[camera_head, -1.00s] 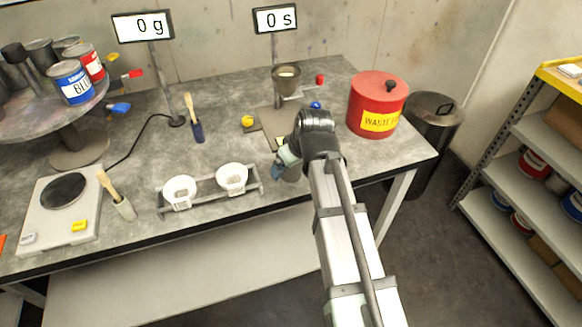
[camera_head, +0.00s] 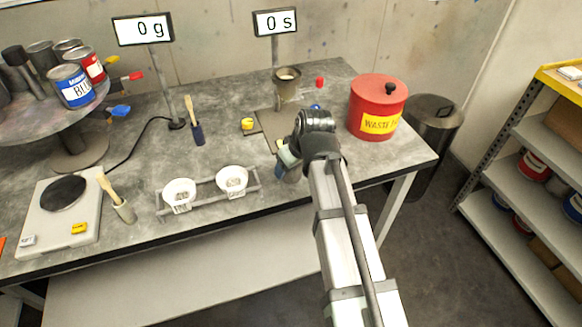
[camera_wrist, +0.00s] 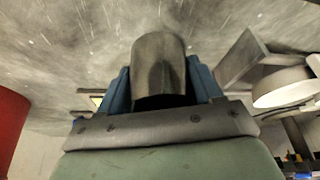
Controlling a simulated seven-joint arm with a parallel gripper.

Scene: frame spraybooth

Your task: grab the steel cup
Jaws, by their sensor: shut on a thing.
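The steel cup (camera_wrist: 160,62) is a plain dark grey cylinder between the two blue fingers in the wrist view. My gripper (camera_wrist: 158,88) is shut on it, with a finger on each side. In the head view my gripper (camera_head: 284,170) is low over the bench's front part, right of the white cup rack. There the wrist and fingers mostly hide the steel cup. I cannot tell whether the cup touches the bench.
Two white cups (camera_head: 232,180) sit in a low rack (camera_head: 210,190) to the left. A stand holds another grey cup (camera_head: 287,88) behind my gripper. A red waste can (camera_head: 376,108) stands to the right. A scale (camera_head: 60,212) and brushes are further left.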

